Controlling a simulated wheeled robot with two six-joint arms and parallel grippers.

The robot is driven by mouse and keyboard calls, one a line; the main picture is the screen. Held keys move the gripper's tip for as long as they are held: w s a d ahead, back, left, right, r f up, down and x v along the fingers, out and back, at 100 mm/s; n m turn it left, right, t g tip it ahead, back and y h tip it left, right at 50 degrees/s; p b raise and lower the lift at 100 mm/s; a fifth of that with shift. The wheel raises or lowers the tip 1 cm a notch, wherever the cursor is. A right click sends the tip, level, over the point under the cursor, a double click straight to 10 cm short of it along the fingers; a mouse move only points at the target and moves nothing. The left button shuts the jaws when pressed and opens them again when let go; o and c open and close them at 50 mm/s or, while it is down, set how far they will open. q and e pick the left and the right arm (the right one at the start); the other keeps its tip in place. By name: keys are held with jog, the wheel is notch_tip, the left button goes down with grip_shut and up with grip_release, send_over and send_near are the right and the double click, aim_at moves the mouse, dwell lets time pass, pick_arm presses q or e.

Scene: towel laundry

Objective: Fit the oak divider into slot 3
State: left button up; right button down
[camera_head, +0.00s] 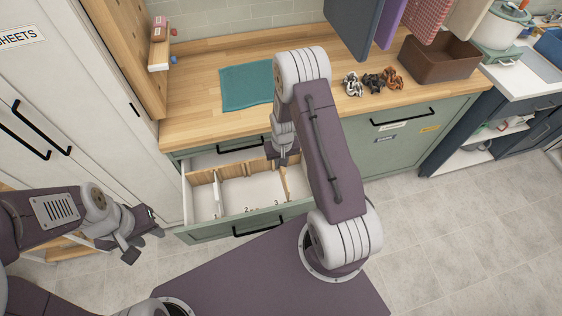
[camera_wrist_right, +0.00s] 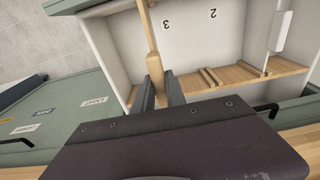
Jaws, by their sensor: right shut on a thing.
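The oak divider (camera_head: 284,184) is a thin light-wood piece inside the open drawer (camera_head: 247,217), near the printed number 3. It also shows in the right wrist view (camera_wrist_right: 153,62), its end between the fingers. My right gripper (camera_wrist_right: 160,92) is shut on it; in the head view my arm partly covers this gripper. I cannot tell whether the divider is seated in slot 3. Numbers 2 and 3 show on the drawer's white inside. My left gripper (camera_head: 146,236) is apart from the drawer at left, fingers spread and empty.
A white divider (camera_head: 217,194) stands at the drawer's left side. Wooden slot strips (camera_wrist_right: 208,77) line one drawer wall. The floor at right is clear.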

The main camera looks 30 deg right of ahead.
jog(key=shift+f+b, duration=4.1)
jog(key=shift+f, duration=1.25)
dwell(0.9)
jog(key=c, duration=0.9)
grip_release()
jog(key=shift+r+p, duration=2.95)
jog(key=shift+r, duration=0.6)
